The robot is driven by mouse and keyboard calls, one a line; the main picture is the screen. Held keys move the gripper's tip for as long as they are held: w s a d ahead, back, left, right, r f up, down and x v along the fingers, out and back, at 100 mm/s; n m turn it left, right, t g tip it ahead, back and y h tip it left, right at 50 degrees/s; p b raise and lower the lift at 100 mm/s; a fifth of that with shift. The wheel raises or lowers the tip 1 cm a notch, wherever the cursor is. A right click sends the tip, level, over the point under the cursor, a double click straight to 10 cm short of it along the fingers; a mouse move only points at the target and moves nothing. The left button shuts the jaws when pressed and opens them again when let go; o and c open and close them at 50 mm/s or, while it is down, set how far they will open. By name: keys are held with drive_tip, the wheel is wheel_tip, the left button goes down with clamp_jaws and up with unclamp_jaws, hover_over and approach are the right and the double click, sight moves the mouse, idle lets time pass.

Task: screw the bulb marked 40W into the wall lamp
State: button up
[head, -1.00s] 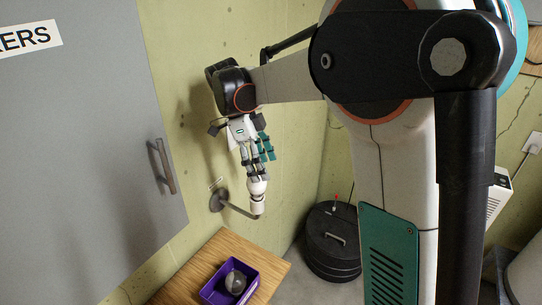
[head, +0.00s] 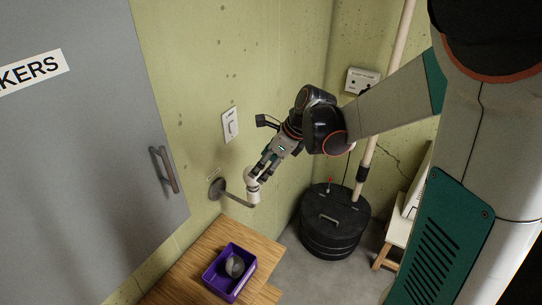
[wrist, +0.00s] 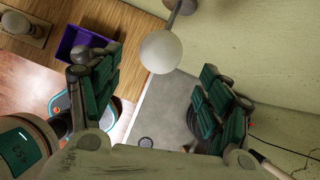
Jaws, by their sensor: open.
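The wall lamp (head: 216,188) is a round plate on the green wall with an arm ending in a white upturned socket (head: 254,197). A pale round bulb (head: 251,181) sits at that socket; the wrist view shows it as a white globe (wrist: 160,52) in front of the lamp arm (wrist: 181,8). No marking on it is readable, and how far it is seated cannot be told. My gripper (head: 264,169) slants down beside the bulb from the upper right. In the wrist view my gripper (wrist: 158,95) has its fingers wide apart, with nothing between them.
A purple bin (head: 222,287) holding a greyish round object (head: 235,266) stands on the wooden table (head: 192,270) below the lamp. A grey cabinet door (head: 80,150) is at left. A switch plate (head: 230,125) is above the lamp; a black drum (head: 333,240) stands right.

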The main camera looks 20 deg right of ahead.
sight(253, 186)
drive_tip(key=x, duration=0.8)
drive_tip(key=shift+w+a+f+b, duration=0.1)
drive_tip(key=shift+f+b, duration=0.15)
drive_tip(key=shift+b, duration=0.15)
drive_tip(key=c, duration=1.1)
drive_tip(key=shift+c, duration=0.4)
drive_tip(key=shift+m+t+h+b, duration=0.35)
drive_tip(key=shift+m+t+h, duration=0.05)
drive_tip(key=shift+m, duration=0.6)
drive_tip(key=shift+m+h, duration=0.3)
drive_tip(key=shift+m, duration=0.4)
drive_tip(key=shift+m+t+h+b, duration=0.5)
drive_tip(key=shift+m+h, duration=0.3)
drive_tip(key=shift+m, duration=0.9)
